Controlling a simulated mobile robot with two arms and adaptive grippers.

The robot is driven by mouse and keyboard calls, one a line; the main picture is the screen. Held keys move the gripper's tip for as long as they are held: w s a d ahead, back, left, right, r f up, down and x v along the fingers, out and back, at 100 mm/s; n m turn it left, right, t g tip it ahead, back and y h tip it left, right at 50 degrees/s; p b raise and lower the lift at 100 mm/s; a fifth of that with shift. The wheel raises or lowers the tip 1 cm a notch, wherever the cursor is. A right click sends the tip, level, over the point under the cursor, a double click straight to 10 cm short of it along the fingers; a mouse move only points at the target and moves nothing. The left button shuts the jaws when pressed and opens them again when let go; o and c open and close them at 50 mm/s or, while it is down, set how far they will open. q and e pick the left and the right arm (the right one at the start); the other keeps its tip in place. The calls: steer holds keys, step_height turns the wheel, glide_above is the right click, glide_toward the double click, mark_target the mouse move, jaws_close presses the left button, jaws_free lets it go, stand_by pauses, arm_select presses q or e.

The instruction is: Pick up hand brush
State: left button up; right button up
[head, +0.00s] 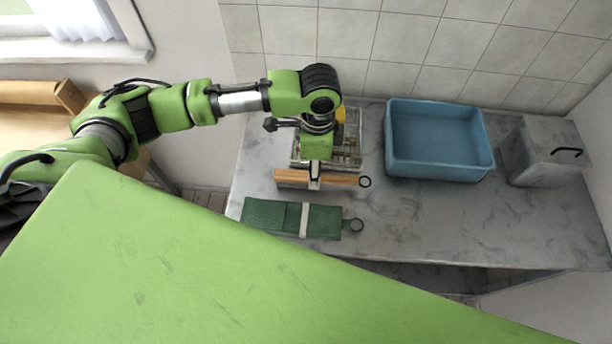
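The hand brush (342,179) has an orange-brown wooden body with a dark ring at its right end. It is at the left part of the grey marbled counter, lengthwise across the picture. My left gripper (315,184) points down over the middle of the brush, with a fingertip in front of its wood. The far finger is hidden, so I cannot tell whether the gripper is shut on the brush or open around it. I also cannot tell whether the brush touches the counter. My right gripper is not in view.
A green roll or pouch (272,215) with a pale band and ring lies in front of the brush. Behind the brush is a wire rack or tray (352,155), partly hidden. A blue basin (440,170) and a grey box (535,165) stand right. The front right counter is clear.

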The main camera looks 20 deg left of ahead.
mark_target(322, 182)
arm_select(q)
steer(key=f, duration=0.1)
steer(key=f+p, duration=0.1)
steer(key=f, duration=0.1)
steer(key=shift+w+a, duration=0.2)
steer(key=shift+w, duration=0.15)
step_height(322, 182, down, 3)
steer(key=shift+w+f+p, duration=0.15)
steer(key=shift+f+p, duration=0.05)
steer(key=shift+p, duration=0.25)
jaws_close()
steer(key=shift+r, duration=0.1)
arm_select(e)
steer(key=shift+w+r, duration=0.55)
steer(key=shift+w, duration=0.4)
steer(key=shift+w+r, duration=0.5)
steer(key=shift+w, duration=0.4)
